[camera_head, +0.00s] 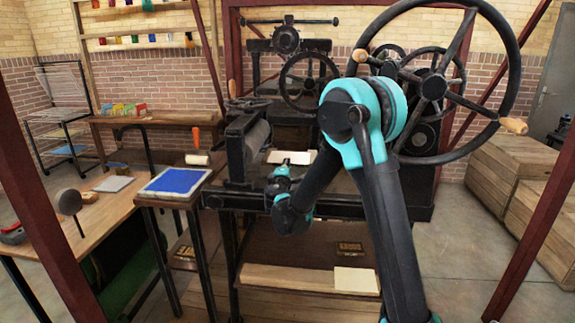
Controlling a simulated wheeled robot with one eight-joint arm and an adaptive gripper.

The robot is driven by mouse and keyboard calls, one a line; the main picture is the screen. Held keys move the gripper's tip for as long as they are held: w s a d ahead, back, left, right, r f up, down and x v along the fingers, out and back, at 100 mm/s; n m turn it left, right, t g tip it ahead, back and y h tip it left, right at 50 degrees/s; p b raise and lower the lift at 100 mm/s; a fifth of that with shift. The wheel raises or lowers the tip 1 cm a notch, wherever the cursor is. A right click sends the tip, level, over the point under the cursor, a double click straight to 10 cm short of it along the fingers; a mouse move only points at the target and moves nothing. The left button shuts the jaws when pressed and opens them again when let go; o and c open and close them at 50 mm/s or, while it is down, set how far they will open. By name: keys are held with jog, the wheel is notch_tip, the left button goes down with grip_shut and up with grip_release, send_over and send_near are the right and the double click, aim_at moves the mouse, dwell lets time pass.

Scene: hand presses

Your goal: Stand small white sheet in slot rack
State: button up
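A small white sheet (302,157) lies flat on the bed of the black press, just beyond my gripper. Another pale sheet (356,281) lies on the low shelf under the press. A small rack with coloured upright dividers (124,110), perhaps the slot rack, stands on the wooden bench at the back left. My gripper (282,168) is over the front of the press bed, close to the near left edge of the white sheet. Its fingers are too small and dark to tell whether they are open, shut or touching the sheet.
A big black handwheel (515,75) stands at the right. A blue slab (176,181) lies on a small stand left of the press. A wooden table (100,212) with tools is at the far left. Dark red posts (35,200) frame the view. Wooden crates (515,165) stand right.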

jog(key=shift+w, duration=0.3)
jog(key=c, duration=0.4)
grip_shut()
notch_tip(320, 180, up, 3)
jog(key=shift+r, duration=0.1)
